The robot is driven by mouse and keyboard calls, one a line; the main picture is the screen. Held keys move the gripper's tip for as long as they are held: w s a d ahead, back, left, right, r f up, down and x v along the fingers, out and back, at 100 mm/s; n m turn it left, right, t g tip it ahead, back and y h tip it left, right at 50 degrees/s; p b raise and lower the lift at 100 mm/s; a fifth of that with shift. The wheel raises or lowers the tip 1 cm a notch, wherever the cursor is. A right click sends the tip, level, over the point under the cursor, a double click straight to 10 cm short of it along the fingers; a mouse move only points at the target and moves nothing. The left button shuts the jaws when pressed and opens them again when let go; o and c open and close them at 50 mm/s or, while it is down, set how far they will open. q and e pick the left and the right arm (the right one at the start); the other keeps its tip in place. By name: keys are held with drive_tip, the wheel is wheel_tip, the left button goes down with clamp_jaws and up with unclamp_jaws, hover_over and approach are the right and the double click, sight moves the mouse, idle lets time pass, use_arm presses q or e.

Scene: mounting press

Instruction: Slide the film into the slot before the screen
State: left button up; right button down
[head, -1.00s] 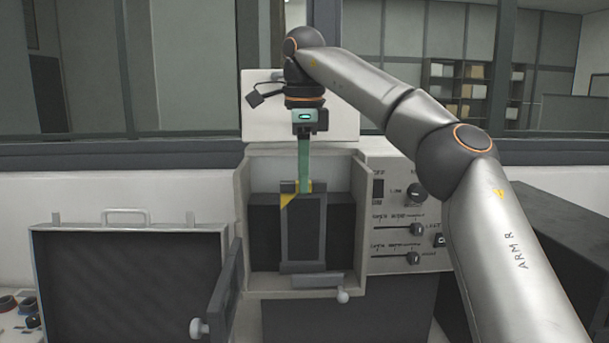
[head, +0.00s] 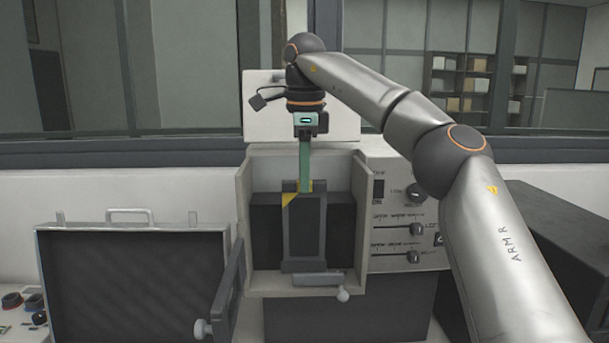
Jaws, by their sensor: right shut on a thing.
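The film (head: 305,228) is a dark, grey-framed upright rectangle with a yellow triangle at its upper left corner. It stands inside the open pale box of the press (head: 249,190), in front of a dark panel (head: 267,230) that looks like the screen. My right gripper (head: 305,187) comes down from above and is shut on the film's top edge. The film's lower edge is close to a grey bar (head: 318,279) at the front of the box floor. I cannot make out the slot or whether the film's lower edge is in it. My left gripper is out of view.
The box's door (head: 229,288) with a round knob hangs open at the left. An open dark case (head: 135,285) stands beyond it. A control panel (head: 400,225) with sliders and a knob is at the right, close to my right arm. A raised pale lid (head: 290,120) stands behind.

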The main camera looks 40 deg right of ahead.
drive_tip(key=shift+w+d, duration=0.85)
drive_tip(key=shift+w, duration=0.2)
drive_tip(key=shift+f, duration=0.15)
drive_tip(key=shift+f+b, duration=0.95)
drive_tip(key=shift+f, duration=0.1)
drive_tip(key=shift+f+b, duration=0.7)
drive_tip(key=shift+f, duration=0.15)
drive_tip(key=c, duration=0.7)
unclamp_jaws()
drive_tip(key=shift+c, duration=0.2)
